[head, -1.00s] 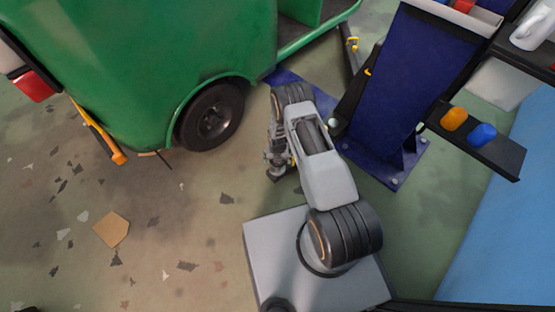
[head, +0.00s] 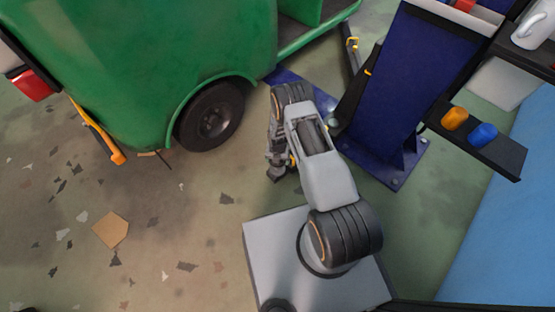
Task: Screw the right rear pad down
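The green rickshaw (head: 150,70) stands at upper left, with its black rear wheel (head: 210,115) on the side facing me. The blue lift post (head: 395,85) stands right of it, with a low dark lift arm (head: 352,60) reaching toward the rickshaw's underside. My gripper (head: 275,174) points down near the floor, right of and below the wheel and left of the post's base. My own arm largely covers it, so its fingers are too small and hidden to read. I cannot make out the right rear pad; it may be behind my arm.
A dark shelf (head: 500,152) on the post's right holds an orange piece (head: 455,118) and a blue piece (head: 484,134). An orange bar (head: 97,133) sticks out low at the rickshaw's rear. Open floor with a tan patch (head: 111,230) lies at left.

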